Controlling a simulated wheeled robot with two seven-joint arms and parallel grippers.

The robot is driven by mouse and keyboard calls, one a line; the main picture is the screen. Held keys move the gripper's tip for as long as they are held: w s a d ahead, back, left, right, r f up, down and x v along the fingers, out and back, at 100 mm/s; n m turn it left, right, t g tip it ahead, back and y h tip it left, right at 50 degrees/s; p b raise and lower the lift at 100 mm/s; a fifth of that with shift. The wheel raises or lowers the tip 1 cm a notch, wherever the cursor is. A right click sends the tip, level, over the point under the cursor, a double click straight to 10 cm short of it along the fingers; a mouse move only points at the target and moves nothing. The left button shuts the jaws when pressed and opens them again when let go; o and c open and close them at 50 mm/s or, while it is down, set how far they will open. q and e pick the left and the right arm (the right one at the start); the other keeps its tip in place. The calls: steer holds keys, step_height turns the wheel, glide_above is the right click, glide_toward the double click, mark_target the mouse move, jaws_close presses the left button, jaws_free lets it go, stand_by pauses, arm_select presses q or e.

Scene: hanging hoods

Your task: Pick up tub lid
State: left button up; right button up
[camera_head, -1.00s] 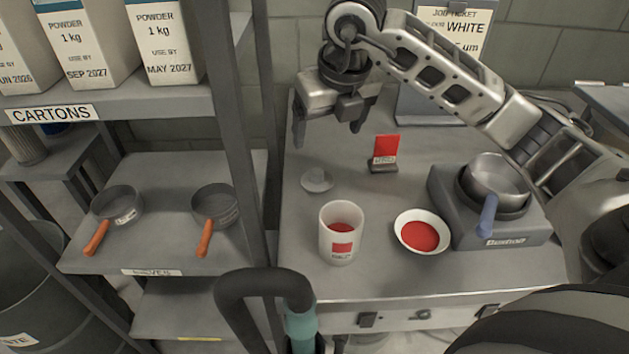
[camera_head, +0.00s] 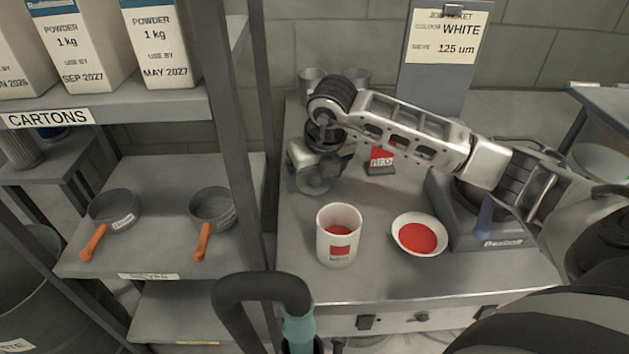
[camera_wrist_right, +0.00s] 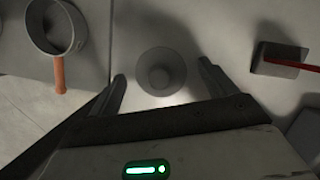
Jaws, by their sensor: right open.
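The tub lid (camera_wrist_right: 160,72) is a small round grey disc with a knob, lying flat on the bench; in the head view (camera_head: 313,187) it is partly covered by my right gripper. My right gripper (camera_head: 318,172) is low over it, pointing down. In the wrist view the open fingers (camera_wrist_right: 162,78) stand on either side of the lid, with nothing held; whether they touch it I cannot tell. My left gripper is not in view.
A white bowl of red powder (camera_head: 419,236) sits right of the tub, near a balance (camera_head: 500,232). A shelf post (camera_head: 240,150) borders the bench's left. A dark curved tube (camera_head: 262,283) rises in front.

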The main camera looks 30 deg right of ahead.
steer(key=shift+c, duration=0.3)
steer(key=c, duration=0.9)
steer(key=shift+c, duration=0.3)
steer(key=shift+r, duration=0.15)
